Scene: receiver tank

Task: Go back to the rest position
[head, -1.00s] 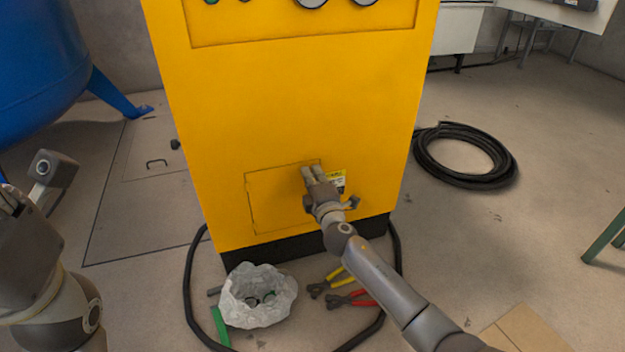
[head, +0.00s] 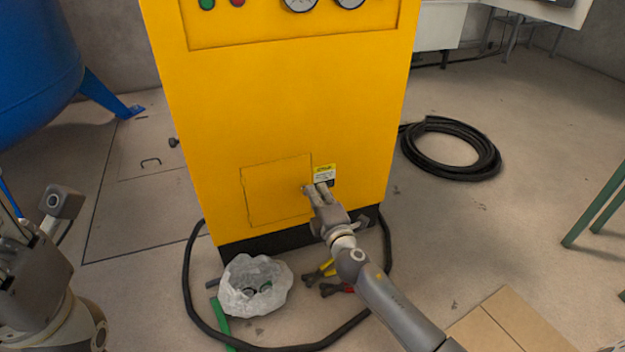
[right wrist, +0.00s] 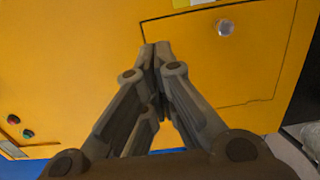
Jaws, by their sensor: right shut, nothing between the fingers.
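My right gripper (head: 318,188) is in front of the lower right of the yellow cabinet (head: 290,100), close to the edge of its small hatch (head: 275,192). In the right wrist view its fingertips (right wrist: 156,48) are together with nothing between them. The hatch lies flush with the cabinet front, and its round knob (right wrist: 224,27) is apart from the fingers. My left arm (head: 40,280) is at the left edge of the head view; its fingers are cut off at the edge.
A crumpled white bag (head: 250,290), a green strip (head: 220,318) and pliers (head: 325,275) lie on the floor inside a black hose loop (head: 188,290). A coiled hose (head: 490,165) lies at right. A blue tank (head: 35,70) stands at left. A cardboard sheet (head: 500,325) lies front right.

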